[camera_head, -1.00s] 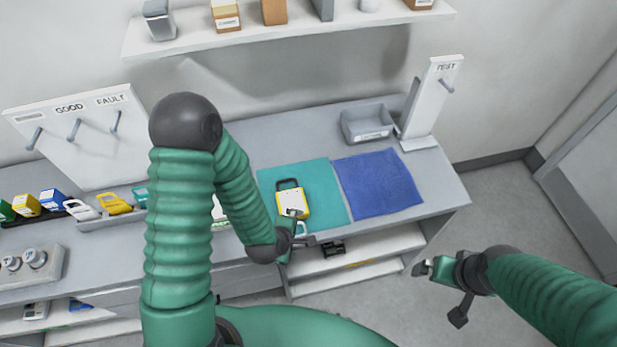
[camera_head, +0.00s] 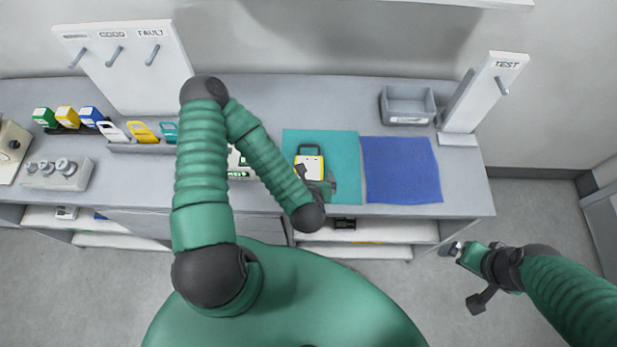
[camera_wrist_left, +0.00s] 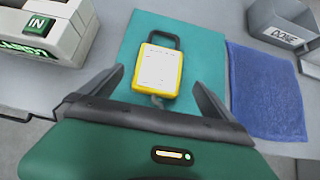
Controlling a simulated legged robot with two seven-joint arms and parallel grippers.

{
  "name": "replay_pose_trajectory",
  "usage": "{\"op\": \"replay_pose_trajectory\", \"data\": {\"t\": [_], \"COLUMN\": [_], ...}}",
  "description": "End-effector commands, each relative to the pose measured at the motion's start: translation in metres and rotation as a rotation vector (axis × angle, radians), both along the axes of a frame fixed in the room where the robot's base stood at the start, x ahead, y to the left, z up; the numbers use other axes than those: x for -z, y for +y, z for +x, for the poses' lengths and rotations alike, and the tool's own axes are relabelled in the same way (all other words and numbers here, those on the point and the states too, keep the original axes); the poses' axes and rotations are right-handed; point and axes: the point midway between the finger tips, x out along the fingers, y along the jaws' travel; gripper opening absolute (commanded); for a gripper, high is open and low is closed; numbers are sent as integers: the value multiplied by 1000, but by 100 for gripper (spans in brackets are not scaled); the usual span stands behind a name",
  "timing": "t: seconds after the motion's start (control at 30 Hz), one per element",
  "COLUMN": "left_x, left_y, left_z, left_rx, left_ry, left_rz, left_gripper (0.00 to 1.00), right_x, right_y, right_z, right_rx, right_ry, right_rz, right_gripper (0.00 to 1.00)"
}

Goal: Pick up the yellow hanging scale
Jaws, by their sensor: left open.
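The yellow hanging scale (camera_head: 310,163) lies flat on the teal mat (camera_head: 345,150), with its dark handle toward the wall. It has a white face and a grey hook at its near end, and it also shows in the left wrist view (camera_wrist_left: 160,68). My left gripper (camera_head: 318,182) is open, at the near end of the scale. In the left wrist view its fingers (camera_wrist_left: 158,88) stand apart on either side of the scale's lower end, not touching it. My right gripper (camera_head: 455,250) is off the table at the lower right; its jaw state is unclear.
A blue mat (camera_head: 402,170) lies right of the teal mat. A grey bin (camera_head: 408,104) and a TEST stand (camera_head: 482,95) are behind it. A label device (camera_wrist_left: 40,40) sits left of the teal mat. A GOOD/FAULT hook board (camera_head: 130,70) stands at the back left.

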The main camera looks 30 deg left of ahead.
Motion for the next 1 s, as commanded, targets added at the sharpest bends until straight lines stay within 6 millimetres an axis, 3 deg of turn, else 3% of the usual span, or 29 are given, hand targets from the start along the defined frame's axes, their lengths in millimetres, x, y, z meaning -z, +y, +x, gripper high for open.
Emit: {"op": "replay_pose_trajectory", "data": {"t": [0.03,0.07,0.4,0.57,0.77,1.0], "left_x": [13,11,41,59,61,61], "left_y": [4,6,27,35,35,35], "left_z": [5,9,35,48,48,48], "left_rx": [-2,-3,-1,2,4,3], "left_ry": [-3,-2,1,0,1,1], "left_rz": [3,1,2,1,0,-1], "left_gripper": [100,100,100,100,100,70], "right_x": [18,9,-8,-9,-8,-8], "right_y": [0,0,0,0,0,0], "right_z": [0,0,0,0,0,0], "right_rx": [0,0,0,0,0,1], "right_ry": [0,1,-1,-1,-1,0], "right_rz": [0,0,0,0,0,0], "right_gripper": [100,100,100,100,100,100]}}
